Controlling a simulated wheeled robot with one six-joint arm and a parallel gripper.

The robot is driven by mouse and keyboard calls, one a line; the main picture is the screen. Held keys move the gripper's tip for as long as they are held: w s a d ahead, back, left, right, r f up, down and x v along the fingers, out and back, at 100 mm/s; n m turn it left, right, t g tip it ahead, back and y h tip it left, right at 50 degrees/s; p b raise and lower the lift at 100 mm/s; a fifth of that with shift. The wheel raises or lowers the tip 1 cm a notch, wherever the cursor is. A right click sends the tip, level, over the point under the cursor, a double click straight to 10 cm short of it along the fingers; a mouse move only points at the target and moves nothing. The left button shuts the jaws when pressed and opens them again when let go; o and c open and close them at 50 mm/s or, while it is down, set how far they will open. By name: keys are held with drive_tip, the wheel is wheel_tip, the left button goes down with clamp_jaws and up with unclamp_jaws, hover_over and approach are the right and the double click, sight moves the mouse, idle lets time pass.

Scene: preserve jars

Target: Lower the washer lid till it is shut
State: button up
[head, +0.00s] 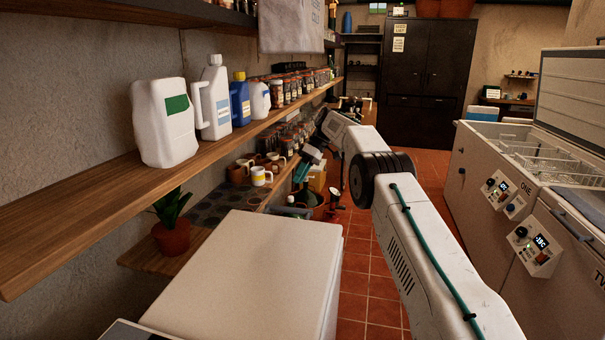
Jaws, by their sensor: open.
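A white washer (325,290) stands low in front of me, against the left wall. Its broad pale lid (250,265) lies flat, or nearly flat, across the top. I cannot tell from this angle whether a thin gap remains under it. A corner of a dark panel shows at the bottom edge beside it. My gripper (302,172) is beyond the washer's far edge, above and apart from the lid, pointing down and left. It is open, with nothing seen in it, though its fingers are small and dark here.
A wooden shelf (75,215) with jugs (165,122) and jars runs along the left wall. A potted plant (172,235) stands left of the washer. Mugs (260,176) sit beyond it. Chest freezers (480,150) line the right, one lid raised. Tiled floor (380,285) shows between.

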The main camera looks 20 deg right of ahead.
drive_tip(key=shift+v, duration=1)
